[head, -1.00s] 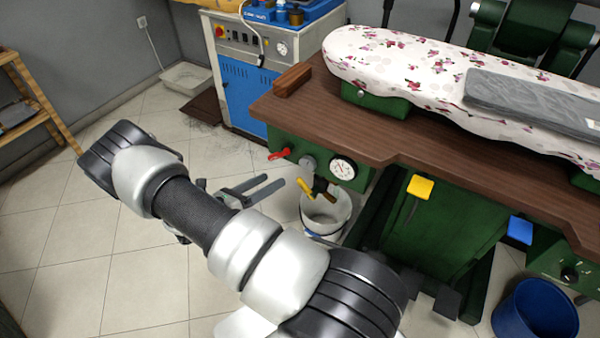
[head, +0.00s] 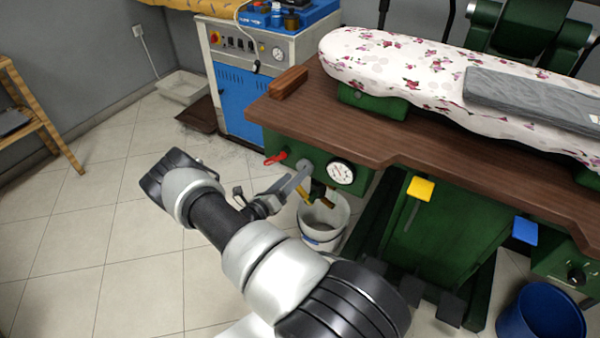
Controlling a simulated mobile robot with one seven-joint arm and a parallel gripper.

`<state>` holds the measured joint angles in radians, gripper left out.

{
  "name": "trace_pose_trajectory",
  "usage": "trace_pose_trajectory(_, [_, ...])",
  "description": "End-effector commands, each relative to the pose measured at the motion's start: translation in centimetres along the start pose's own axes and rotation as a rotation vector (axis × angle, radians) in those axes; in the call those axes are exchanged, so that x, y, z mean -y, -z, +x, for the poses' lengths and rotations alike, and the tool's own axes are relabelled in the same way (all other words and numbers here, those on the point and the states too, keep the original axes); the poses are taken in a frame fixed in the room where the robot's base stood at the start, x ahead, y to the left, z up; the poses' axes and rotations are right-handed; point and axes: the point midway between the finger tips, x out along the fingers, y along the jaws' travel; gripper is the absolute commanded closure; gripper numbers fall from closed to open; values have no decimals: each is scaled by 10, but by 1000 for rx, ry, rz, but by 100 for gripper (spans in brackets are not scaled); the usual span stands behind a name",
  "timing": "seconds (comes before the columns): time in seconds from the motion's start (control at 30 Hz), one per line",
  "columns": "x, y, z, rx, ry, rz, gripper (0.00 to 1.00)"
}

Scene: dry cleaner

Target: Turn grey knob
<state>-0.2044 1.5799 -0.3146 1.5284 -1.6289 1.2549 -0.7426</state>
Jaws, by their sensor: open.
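The grey knob (head: 304,163) is on the green front panel (head: 325,153) under the brown tabletop, between a red lever (head: 277,157) and a round white gauge (head: 341,173). My gripper (head: 298,179) is open, with its fingers pointing at the panel and their tips at the knob. The fingers partly cover the knob. I cannot tell whether they touch it or stand around it. A yellow-handled lever (head: 304,197) hangs just below, partly behind the fingers.
The brown tabletop (head: 330,110) overhangs the panel. A white bucket (head: 325,222) stands on the floor below. The tiled floor at left is clear.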

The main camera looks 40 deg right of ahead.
Motion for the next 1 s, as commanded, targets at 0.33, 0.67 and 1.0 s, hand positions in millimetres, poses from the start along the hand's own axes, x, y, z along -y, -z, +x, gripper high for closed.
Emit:
trace_pose_trajectory(0.33, [0,0,43,0,0,1,35])
trace_pose_trajectory(0.67, [0,0,45,0,0,0,37])
trace_pose_trajectory(1.0, [0,0,45,0,0,2,76])
